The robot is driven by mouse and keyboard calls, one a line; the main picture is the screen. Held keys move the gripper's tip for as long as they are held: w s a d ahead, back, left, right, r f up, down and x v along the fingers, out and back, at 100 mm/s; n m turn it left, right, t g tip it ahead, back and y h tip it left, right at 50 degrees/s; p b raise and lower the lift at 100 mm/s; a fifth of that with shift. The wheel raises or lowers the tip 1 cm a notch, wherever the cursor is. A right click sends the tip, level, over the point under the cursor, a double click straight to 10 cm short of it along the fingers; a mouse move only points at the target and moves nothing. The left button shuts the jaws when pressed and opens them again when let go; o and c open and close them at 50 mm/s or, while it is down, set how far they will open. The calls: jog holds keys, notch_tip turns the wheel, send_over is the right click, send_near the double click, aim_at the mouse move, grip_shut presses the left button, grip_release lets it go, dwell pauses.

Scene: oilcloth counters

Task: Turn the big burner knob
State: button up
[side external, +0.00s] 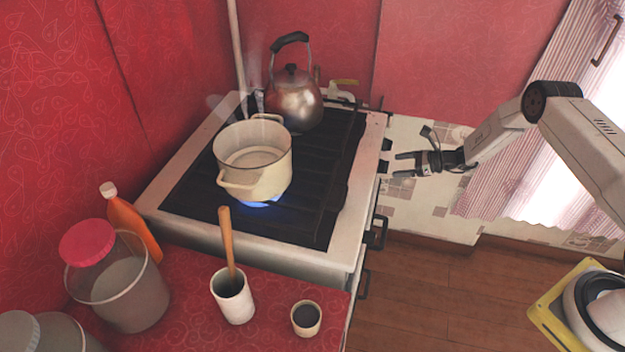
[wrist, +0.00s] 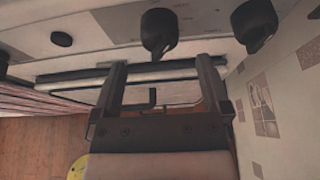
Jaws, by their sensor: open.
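The stove's front panel carries dark knobs. In the wrist view one large round knob (wrist: 159,32) lies just beyond my fingertips, roughly centred between them. A second large knob (wrist: 255,24) is to its right, and a small dark button (wrist: 61,39) is to its left. None has a readable label, so I cannot tell which is the big burner's. In the side view two dark knobs show on the stove's right edge, one (side external: 386,144) farther back and one (side external: 383,166) nearer. My gripper (side external: 402,163) points at them, open and empty, apart from them. Its fingers (wrist: 162,70) show in the wrist view.
A cream pot (side external: 254,178) sits over a lit blue flame on the stove (side external: 300,262). A steel kettle (side external: 294,103) stands behind it. Oven handles (side external: 377,232) stick out below the knobs. Jars, a bottle and cups occupy the red counter (side external: 190,300).

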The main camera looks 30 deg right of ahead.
aim_at(385, 165)
jog(key=shift+x, duration=2.55)
jog(key=c, duration=1.3)
jog(key=shift+n+t, duration=0.3)
jog(key=shift+n, duration=0.1)
jog(key=shift+n+t+h, duration=0.8)
jog(key=shift+n, duration=0.7)
jog(key=o, duration=1.3)
